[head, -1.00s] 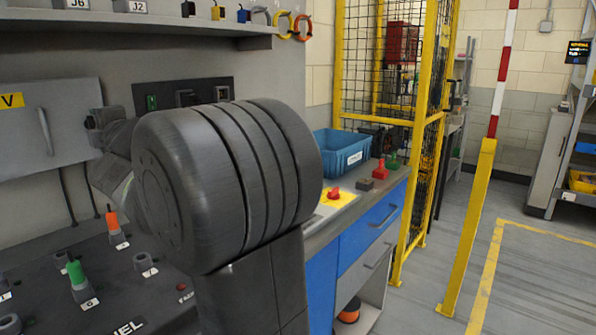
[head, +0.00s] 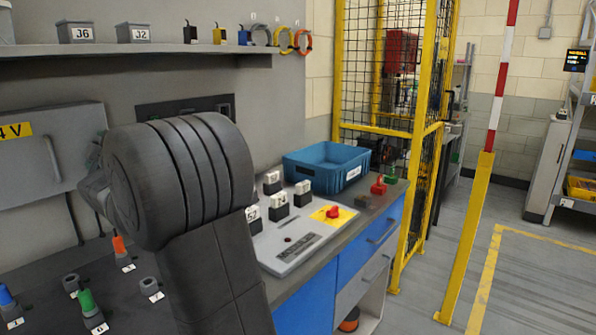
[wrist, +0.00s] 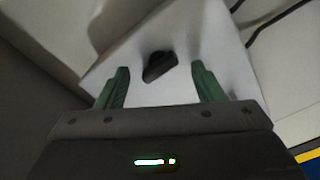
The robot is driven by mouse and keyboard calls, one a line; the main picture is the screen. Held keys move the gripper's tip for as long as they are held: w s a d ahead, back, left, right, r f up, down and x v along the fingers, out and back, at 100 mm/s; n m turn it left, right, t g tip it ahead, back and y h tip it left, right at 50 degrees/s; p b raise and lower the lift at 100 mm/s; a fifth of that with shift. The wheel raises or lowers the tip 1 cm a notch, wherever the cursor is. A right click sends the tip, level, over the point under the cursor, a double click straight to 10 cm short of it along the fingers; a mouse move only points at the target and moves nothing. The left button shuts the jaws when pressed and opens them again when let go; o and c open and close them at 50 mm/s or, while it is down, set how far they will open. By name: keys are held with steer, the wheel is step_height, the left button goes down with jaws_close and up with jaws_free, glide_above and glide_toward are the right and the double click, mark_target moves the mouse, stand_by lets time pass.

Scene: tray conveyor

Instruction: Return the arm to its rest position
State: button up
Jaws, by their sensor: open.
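My gripper (wrist: 160,88) shows in the wrist view with its two green fingers spread apart and nothing between them. Beyond the fingers is a pale surface with a small dark part (wrist: 159,66) on it, blurred; I cannot tell what it is or how far off it lies. In the head view my dark arm stands large at left centre and hides part of the bench and the wall behind it. The gripper itself is hidden in the head view.
A panel with coloured connectors (head: 87,300) lies at lower left. Right of my arm are a white switch panel (head: 285,255) with a red button (head: 332,212) and a blue bin (head: 326,165). A shelf (head: 130,54) runs above.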

steer(key=m+p, duration=0.3)
steer(key=p, duration=0.1)
steer(key=m+p, duration=0.2)
steer(key=p, duration=0.3)
steer(key=m+p, duration=0.3)
steer(key=p, duration=0.1)
steer(key=shift+w+d+r+m, duration=0.1)
steer(key=shift+r+m, duration=0.15)
steer(key=shift+m, duration=0.05)
steer(key=shift+p, duration=0.4)
steer(key=shift+f+m, duration=0.15)
steer(key=shift+m, duration=0.15)
